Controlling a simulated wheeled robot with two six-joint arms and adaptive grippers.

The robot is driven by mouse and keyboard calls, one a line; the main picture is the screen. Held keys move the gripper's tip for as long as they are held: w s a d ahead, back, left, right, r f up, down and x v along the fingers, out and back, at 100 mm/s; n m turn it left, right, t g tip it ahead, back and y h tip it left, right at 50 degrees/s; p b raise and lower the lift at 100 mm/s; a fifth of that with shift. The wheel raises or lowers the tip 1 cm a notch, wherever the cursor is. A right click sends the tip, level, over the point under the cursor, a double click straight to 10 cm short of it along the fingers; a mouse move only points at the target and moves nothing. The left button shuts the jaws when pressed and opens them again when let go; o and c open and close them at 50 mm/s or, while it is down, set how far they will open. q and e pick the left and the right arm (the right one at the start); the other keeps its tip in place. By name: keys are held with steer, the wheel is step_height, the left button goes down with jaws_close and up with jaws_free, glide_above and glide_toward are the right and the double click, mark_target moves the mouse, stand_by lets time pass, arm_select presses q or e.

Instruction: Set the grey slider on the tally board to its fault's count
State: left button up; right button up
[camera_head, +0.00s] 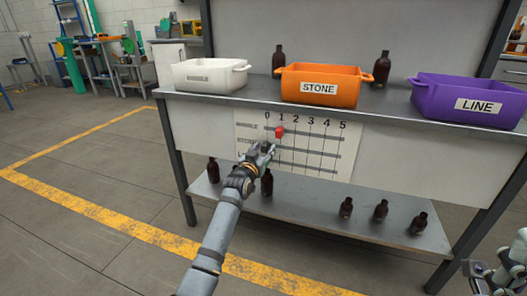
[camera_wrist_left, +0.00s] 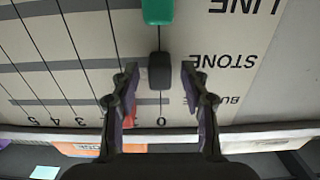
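The tally board (camera_head: 345,165) hangs below the shelf, with columns 0 to 5. In the left wrist view it appears upside down, with rows LINE, STONE and one partly hidden. The grey slider (camera_wrist_left: 160,70) sits on the STONE row at the 0 column. My left gripper (camera_wrist_left: 160,78) is open, its fingers on either side of the grey slider; I cannot tell whether they touch it. In the head view my left gripper (camera_head: 266,150) hides that slider. The green slider (camera_wrist_left: 158,10) is on the LINE row near 0. The red slider (camera_head: 280,132) is at 1 on the top row. Part of my right arm shows at bottom right.
A white bin (camera_head: 210,85), an orange STONE bin (camera_head: 320,72) and a purple LINE bin (camera_head: 440,88) stand on the upper shelf, with amber bottles (camera_head: 381,68) behind. Several bottles (camera_head: 346,208) stand on the lower shelf (camera_head: 310,207). The floor in front is clear.

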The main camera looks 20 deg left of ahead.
arm_select(q)
jaws_close()
steer(key=shift+d, duration=0.1)
stand_by(0.3)
